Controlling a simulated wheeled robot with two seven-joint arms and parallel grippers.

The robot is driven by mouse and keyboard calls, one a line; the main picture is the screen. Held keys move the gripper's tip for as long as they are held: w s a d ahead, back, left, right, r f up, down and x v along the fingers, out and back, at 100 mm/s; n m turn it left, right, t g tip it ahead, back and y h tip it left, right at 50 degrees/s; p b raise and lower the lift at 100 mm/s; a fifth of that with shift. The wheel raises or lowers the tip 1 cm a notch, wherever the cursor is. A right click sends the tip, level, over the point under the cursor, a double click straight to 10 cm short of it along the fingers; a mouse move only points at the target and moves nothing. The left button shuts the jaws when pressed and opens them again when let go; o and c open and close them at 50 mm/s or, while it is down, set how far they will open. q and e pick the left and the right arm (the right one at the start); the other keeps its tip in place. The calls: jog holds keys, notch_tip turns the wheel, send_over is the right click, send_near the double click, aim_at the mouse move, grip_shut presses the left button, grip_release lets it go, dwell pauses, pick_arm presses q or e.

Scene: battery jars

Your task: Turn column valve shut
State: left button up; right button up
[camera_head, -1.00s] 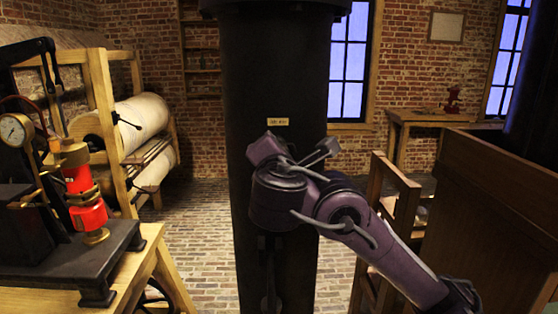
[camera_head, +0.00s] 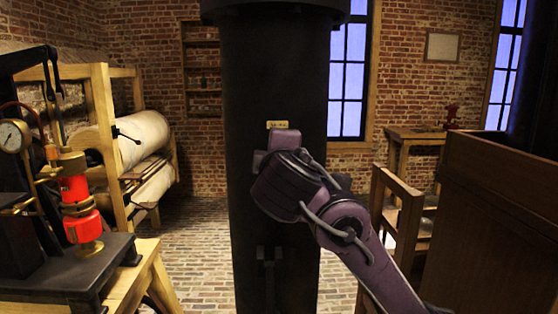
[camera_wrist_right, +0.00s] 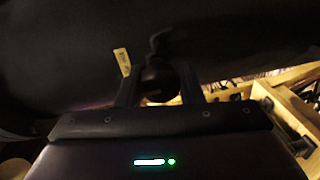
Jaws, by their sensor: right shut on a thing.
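The black column (camera_head: 272,75) stands upright in the middle of the head view, with a small brass label plate (camera_head: 277,124) on its front. My right gripper (camera_head: 290,165) is at the column just below the plate, its wrist hiding the valve in that view. In the right wrist view, my right gripper (camera_wrist_right: 157,82) has its two fingers on either side of a dark rounded valve part (camera_wrist_right: 158,77), shut on it. The label plate also shows there (camera_wrist_right: 122,62), tilted. The valve's turn angle is too dark to tell. My left gripper is not in view.
A bench with a press, gauge and red cylinder (camera_head: 78,200) stands at the left. A wooden rack with paper rolls (camera_head: 140,135) is behind it. A large wooden cabinet (camera_head: 490,220) fills the right, near my right arm. Brick floor (camera_head: 200,240) is clear left of the column.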

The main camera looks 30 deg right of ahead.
jog(key=shift+f+m, duration=0.15)
jog(key=shift+m, duration=0.15)
dwell(0.4)
jog(key=o, duration=1)
jog(key=shift+c, duration=0.2)
